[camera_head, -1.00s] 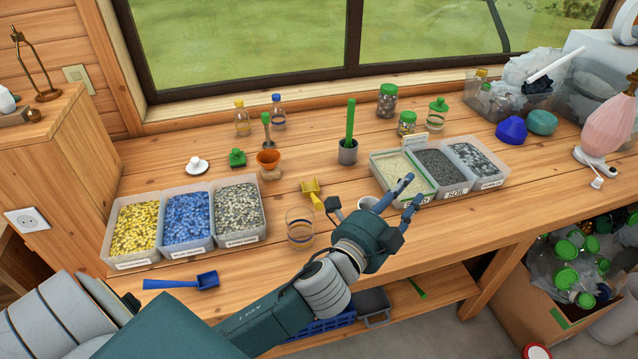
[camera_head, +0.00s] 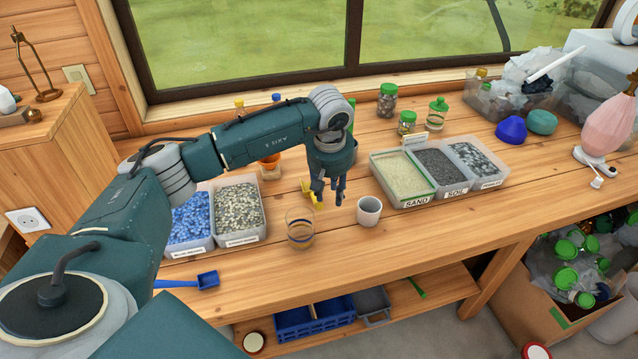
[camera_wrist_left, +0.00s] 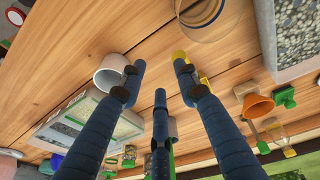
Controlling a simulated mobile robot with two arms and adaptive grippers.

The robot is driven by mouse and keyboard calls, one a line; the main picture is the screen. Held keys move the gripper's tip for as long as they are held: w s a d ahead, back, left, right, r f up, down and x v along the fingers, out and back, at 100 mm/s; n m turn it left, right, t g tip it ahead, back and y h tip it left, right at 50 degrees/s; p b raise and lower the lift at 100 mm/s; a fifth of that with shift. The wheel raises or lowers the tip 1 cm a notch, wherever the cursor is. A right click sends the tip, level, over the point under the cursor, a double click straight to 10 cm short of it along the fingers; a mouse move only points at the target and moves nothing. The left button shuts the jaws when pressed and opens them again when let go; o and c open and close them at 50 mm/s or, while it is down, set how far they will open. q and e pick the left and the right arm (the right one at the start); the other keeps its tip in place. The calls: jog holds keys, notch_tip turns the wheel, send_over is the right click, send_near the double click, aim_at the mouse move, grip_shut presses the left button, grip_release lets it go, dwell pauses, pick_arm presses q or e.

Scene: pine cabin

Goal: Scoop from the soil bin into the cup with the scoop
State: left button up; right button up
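The soil bin (camera_head: 438,166), labelled SOIL and filled with dark grains, stands between the sand bin and a bin of grey pebbles. A pale cup (camera_head: 369,213) stands upright in front of the sand bin; it also shows in the left wrist view (camera_wrist_left: 112,74). A yellow scoop (camera_head: 307,188) lies on the bench, partly hidden by my left gripper (camera_head: 329,200). It shows between and behind the fingers in the left wrist view (camera_wrist_left: 180,57). My left gripper points down, open and empty, left of the cup. My right gripper is not in view.
A clear glass (camera_head: 300,230) stands close to the left gripper. A blue scoop (camera_head: 206,281) lies at the front left edge. The sand bin (camera_head: 402,178) adjoins the soil bin. Blue and grey bins (camera_head: 238,209) stand left. Jars (camera_head: 387,99) stand behind.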

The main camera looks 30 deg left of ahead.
aim_at(318, 204)
pick_arm(q)
jog(key=a, duration=0.1)
jog(key=a+r+y, duration=0.1)
jog(key=a, duration=0.1)
jog(key=shift+s+a, duration=0.1)
jog(key=shift+a, duration=0.05)
jog(key=shift+a+f, duration=0.1)
jog(key=shift+f, duration=0.05)
jog(key=b+x, duration=0.5)
jog(key=x, duration=0.3)
jog(key=shift+b, duration=0.4)
jog(key=shift+c, duration=0.3)
jog(key=shift+r, duration=0.2)
jog(key=c, duration=0.5)
grip_shut()
jog(key=shift+w+a+p+v, duration=0.15)
jog(key=shift+p+v, duration=0.6)
jog(key=shift+v, duration=0.25)
jog(key=shift+w+a+p+v, duration=0.2)
jog(key=shift+p+v, duration=0.55)
jog(key=shift+v, duration=0.25)
jog(key=shift+w+a+p+v, duration=0.1)
jog(key=shift+a+p+v, duration=0.05)
jog(key=shift+p+v, duration=0.75)
jog(key=shift+d+r, duration=0.15)
jog(key=shift+r, duration=0.1)
